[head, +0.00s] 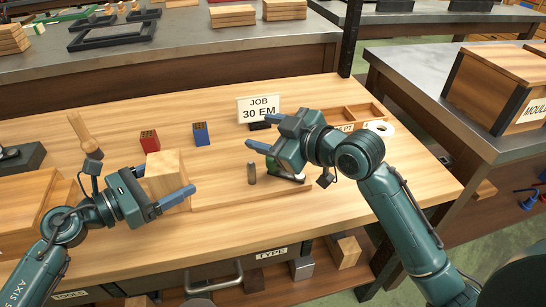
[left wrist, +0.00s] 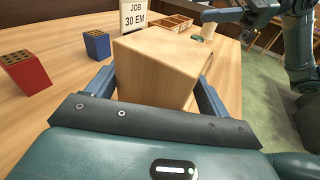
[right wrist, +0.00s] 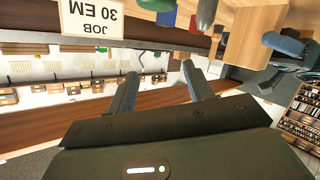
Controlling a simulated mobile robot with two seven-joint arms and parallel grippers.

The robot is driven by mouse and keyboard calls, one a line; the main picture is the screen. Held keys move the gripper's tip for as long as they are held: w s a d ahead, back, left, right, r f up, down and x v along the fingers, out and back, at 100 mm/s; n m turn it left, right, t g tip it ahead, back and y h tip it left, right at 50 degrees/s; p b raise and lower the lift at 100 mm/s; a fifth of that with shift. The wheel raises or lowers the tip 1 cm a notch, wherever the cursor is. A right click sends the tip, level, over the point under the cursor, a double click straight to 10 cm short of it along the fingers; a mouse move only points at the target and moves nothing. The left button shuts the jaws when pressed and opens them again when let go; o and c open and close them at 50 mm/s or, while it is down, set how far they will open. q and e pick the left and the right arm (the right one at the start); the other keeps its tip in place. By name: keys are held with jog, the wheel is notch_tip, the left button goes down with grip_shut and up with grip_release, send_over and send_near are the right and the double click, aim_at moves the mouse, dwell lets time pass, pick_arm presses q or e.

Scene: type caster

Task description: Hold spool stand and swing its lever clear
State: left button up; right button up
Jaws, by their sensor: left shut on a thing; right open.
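A pale wooden block (head: 165,172), which looks like the spool stand's upright, stands at the left end of a low wooden strip (head: 235,196) on the bench. My left gripper (head: 160,184) is shut on this block, one finger on each side; the block also fills the left wrist view (left wrist: 160,65). A short grey metal pin (head: 251,173) stands upright near the strip. My right gripper (head: 272,161) is open to the right of the pin, with a green object (head: 284,158) partly hidden behind it. I cannot make out a lever clearly.
A red block (head: 149,141) and a blue block (head: 200,133) with holes stand behind. A "JOB 30 EM" card (head: 259,108) and a compartment tray (head: 363,114) are at the back. A wooden mallet (head: 86,135) is at left.

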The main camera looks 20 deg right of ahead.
jog(key=s+d+r+n+g+h, duration=0.1)
jog(key=d+r+n+g+h, duration=0.3)
jog(key=g, duration=0.7)
jog(key=shift+m, duration=0.5)
jog(key=x, duration=0.4)
jog(key=d+x, duration=0.1)
jog(key=x, duration=0.6)
jog(key=shift+w+d+f, duration=0.15)
jog(key=shift+f, duration=0.5)
jog(key=c, duration=0.9)
